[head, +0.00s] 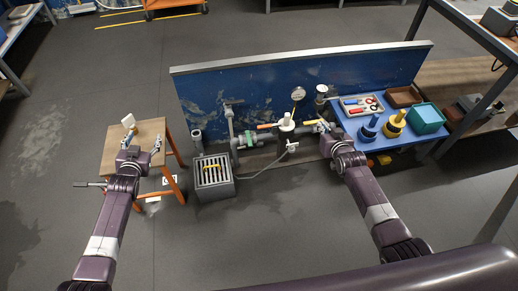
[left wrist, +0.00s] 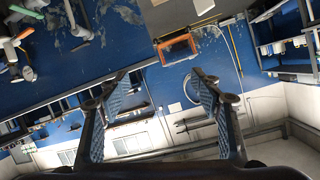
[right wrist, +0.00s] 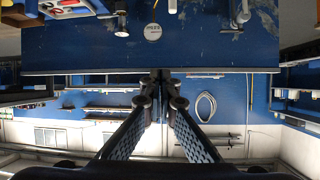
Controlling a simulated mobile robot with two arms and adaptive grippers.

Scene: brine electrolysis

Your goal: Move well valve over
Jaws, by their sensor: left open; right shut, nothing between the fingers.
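A pipe assembly stands before the blue panel, with a white-topped upright pipe (head: 287,122). An orange lever handle (head: 265,126) points left from it and a yellow handle (head: 311,122) points right. Which of these is the well valve I cannot tell for sure. The orange handle also shows at the upper left of the left wrist view (left wrist: 23,32). My left gripper (head: 140,146) is open and empty over the small wooden table, left of the pipes. My right gripper (head: 326,126) is shut and empty, close to the yellow handle's right end; I cannot tell whether they touch.
The blue panel (head: 240,85) stands behind the pipes. A grey grated box (head: 214,185) stands in front. The wooden table (head: 148,130) with orange legs is at left. At right, a blue surface (head: 352,123) bears a tool tray, blue and yellow items and a teal bin (head: 426,118).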

